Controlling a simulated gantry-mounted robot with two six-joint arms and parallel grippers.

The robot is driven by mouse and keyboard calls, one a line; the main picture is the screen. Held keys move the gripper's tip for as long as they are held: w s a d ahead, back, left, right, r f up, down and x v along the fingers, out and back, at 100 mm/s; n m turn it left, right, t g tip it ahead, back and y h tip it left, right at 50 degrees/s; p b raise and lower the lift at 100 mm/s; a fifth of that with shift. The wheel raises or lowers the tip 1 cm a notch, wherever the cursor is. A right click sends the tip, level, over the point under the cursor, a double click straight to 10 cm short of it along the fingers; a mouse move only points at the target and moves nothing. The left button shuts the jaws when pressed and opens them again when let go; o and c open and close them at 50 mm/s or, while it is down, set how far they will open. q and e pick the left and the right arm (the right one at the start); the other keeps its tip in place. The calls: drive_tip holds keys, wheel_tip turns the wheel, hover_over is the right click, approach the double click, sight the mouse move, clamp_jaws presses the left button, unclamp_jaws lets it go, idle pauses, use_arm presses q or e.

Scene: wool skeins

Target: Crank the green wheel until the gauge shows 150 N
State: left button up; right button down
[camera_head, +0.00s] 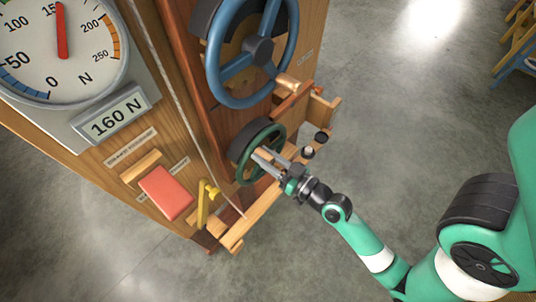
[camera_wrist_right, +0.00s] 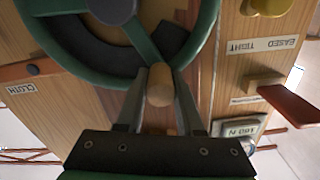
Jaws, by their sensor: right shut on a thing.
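The green wheel (camera_head: 240,165) is on the front of the wooden machine, below a larger blue wheel. In the right wrist view the wheel's rim (camera_wrist_right: 98,77) arcs across the top. My right gripper (camera_head: 262,157) is at the wheel, and in the right wrist view its fingers are shut on the wooden crank knob (camera_wrist_right: 160,88) at the rim. The round gauge (camera_head: 45,45) has its red needle close to the 150 mark. The display (camera_head: 113,115) under it reads 160 N. My left gripper is in neither view.
The blue wheel (camera_head: 228,72) with its wooden knob is just above the green one. A red pad (camera_head: 165,192) and a yellow lever (camera_head: 203,205) are to the left. A wooden ledge (camera_head: 245,222) juts out below. Concrete floor (camera_head: 400,90) is open at right.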

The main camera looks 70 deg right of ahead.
drive_tip(key=c, duration=0.5)
unclamp_jaws()
drive_tip(key=shift+d, duration=0.1)
drive_tip(key=shift+c, duration=0.2)
drive_tip(key=b+v, duration=0.4)
drive_tip(key=v, duration=0.7)
drive_tip(key=shift+s, duration=0.3)
